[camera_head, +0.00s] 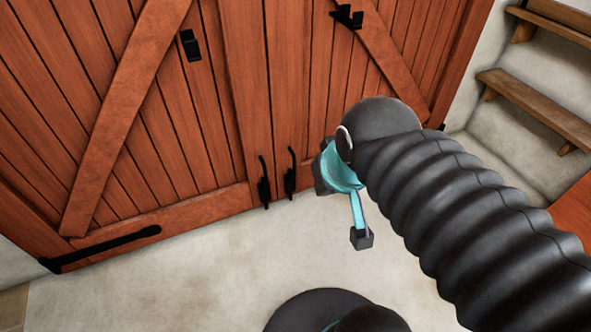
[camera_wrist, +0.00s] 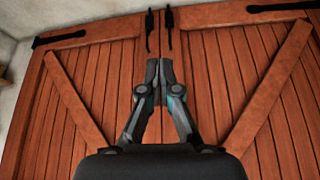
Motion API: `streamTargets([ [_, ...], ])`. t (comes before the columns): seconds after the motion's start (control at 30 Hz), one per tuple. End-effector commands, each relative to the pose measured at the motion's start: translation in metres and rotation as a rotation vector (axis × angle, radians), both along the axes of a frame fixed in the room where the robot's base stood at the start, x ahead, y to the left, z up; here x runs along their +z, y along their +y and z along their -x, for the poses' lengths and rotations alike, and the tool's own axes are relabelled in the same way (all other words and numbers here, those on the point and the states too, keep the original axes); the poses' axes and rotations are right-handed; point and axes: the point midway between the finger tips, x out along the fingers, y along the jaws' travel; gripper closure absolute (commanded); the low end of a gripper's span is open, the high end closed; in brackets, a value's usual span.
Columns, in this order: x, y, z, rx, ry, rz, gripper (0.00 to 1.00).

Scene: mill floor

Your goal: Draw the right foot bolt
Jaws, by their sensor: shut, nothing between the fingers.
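The right foot bolt (camera_head: 290,178) is a slim black bolt with an upright rod, low on the right leaf of the red-brown double door. In the wrist view, which is upside down, this right bolt (camera_wrist: 149,32) is the left one of the pair at the top. The left foot bolt (camera_head: 264,187) stands close beside it across the door seam; it also shows in the wrist view (camera_wrist: 168,32). My gripper (camera_wrist: 161,72) is shut and empty, its fingertips apart from both bolts in the picture. In the head view my arm largely hides the gripper.
A black strap hinge (camera_head: 105,248) lies along the bottom of the left leaf. A black bracket (camera_head: 347,17) and a black fitting (camera_head: 190,45) sit higher on the door. Wooden shelves (camera_head: 535,105) are on the right wall. The pale floor before the door's left leaf is clear.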

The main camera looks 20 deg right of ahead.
Motion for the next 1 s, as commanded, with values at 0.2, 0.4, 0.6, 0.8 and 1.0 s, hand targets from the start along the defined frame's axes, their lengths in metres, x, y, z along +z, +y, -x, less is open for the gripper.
streamTargets([
  [0.2, -0.017, -0.011, -0.006, -0.047, 0.063, -0.001, 1.00],
  [0.4, -0.051, -0.026, -0.018, -0.102, 0.198, -0.011, 1.00],
  [0.6, -0.083, -0.038, -0.031, -0.159, 0.322, -0.044, 1.00],
  [0.8, -0.113, -0.045, -0.045, -0.228, 0.435, -0.113, 1.00],
  [1.0, -0.145, -0.048, -0.057, -0.308, 0.545, -0.207, 1.00],
])
